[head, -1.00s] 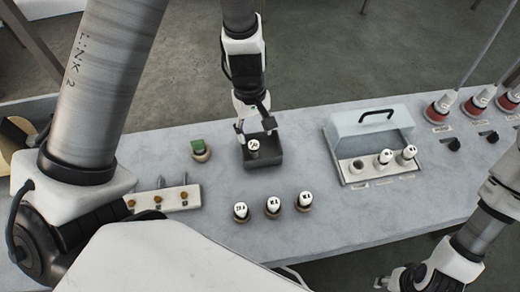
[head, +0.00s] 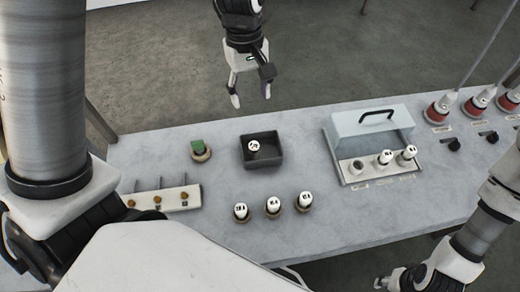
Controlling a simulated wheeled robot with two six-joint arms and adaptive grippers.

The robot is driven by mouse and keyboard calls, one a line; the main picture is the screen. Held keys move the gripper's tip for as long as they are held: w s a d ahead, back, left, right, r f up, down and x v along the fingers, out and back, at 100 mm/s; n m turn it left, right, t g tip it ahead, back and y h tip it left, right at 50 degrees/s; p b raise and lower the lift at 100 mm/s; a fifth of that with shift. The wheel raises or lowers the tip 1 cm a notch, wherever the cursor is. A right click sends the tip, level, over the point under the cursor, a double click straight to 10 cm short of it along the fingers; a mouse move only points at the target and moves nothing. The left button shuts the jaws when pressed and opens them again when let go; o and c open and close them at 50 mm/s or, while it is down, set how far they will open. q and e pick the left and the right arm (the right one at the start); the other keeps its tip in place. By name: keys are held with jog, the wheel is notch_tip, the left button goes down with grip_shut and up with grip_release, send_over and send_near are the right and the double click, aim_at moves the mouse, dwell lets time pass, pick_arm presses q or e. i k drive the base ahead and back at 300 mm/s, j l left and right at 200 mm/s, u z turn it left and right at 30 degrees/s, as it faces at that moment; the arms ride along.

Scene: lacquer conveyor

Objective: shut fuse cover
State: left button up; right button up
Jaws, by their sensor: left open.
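The fuse cover (head: 347,124), pale blue-grey with a black handle (head: 377,115), stands raised at the back of the fuse holder (head: 345,181). In the holder, the left socket (head: 357,167) looks empty; one white fuse (head: 384,157) stands in the middle and another white fuse (head: 408,153) at the right. My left gripper (head: 251,97) is open and empty, above the table's back edge, left of the cover. My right gripper (head: 390,282) is low at the right, in front of the table; its fingers are too unclear to judge.
A dark tray (head: 262,160) holds one white fuse (head: 254,146). Three white fuses (head: 273,205) stand in round bases in front. A green button (head: 198,145) and a switch strip (head: 172,199) are at left. Red-based lamps (head: 440,108) and black knobs (head: 453,144) are at right.

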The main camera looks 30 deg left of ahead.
aim_at(362, 118)
jog(key=k+l, duration=0.65)
jog(key=k, duration=0.25)
